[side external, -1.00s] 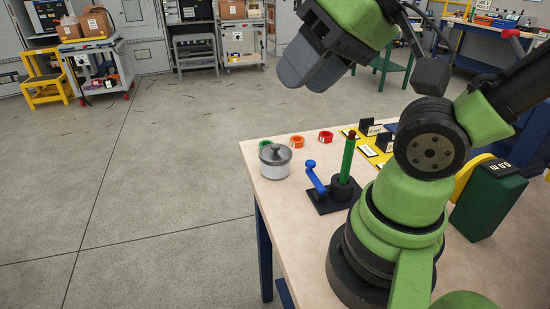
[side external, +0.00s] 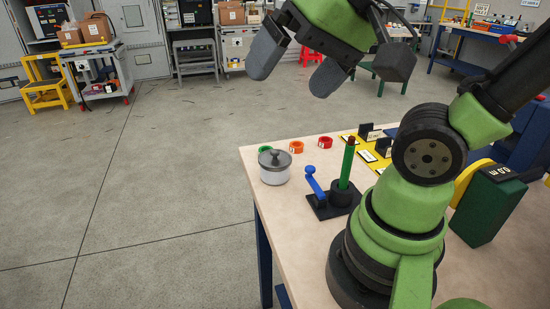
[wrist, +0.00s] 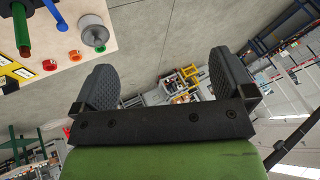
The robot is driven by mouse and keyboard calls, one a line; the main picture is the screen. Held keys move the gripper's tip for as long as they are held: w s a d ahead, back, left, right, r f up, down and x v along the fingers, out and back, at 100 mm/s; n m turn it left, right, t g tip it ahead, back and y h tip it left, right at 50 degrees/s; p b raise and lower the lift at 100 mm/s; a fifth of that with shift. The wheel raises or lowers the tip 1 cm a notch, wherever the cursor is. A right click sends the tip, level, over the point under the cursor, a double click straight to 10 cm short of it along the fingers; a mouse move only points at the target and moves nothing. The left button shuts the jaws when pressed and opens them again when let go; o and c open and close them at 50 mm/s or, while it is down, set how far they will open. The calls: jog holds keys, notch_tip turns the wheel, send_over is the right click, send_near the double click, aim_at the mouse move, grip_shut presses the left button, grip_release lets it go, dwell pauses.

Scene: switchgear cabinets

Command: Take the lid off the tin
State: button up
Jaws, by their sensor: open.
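The tin (side external: 275,173) is a short light-coloured pot standing upright on the table near its left edge. Its grey lid (side external: 274,158) with a dark knob sits on top. The lid also shows in the wrist view (wrist: 94,32), at the upper left, outside the fingers. My gripper (side external: 290,78) is open and empty, well above the table and higher than the tin. In the wrist view my gripper (wrist: 170,80) has its two grey fingers wide apart, with only the far floor and carts between them.
Beside the tin stand a blue crank handle (side external: 314,181) and a green post (side external: 347,166) on a black base. Green, orange and red rings (side external: 296,147) lie behind the tin. A yellow board (side external: 372,152) with labels and a dark green box (side external: 489,208) are farther right.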

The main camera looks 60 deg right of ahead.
jog(key=w+d+f+m+g+h, duration=0.1)
jog(key=w+d+f+m+g, duration=0.1)
jog(key=w+d+m, duration=0.45)
jog(key=m+g, duration=0.5)
jog(key=m, duration=1.1)
send_over(273, 151)
jog(key=shift+h, duration=0.3)
notch_tip(273, 151, down, 18)
jog(key=shift+f, duration=0.1)
notch_tip(273, 151, down, 6)
jog(key=c, duration=0.6)
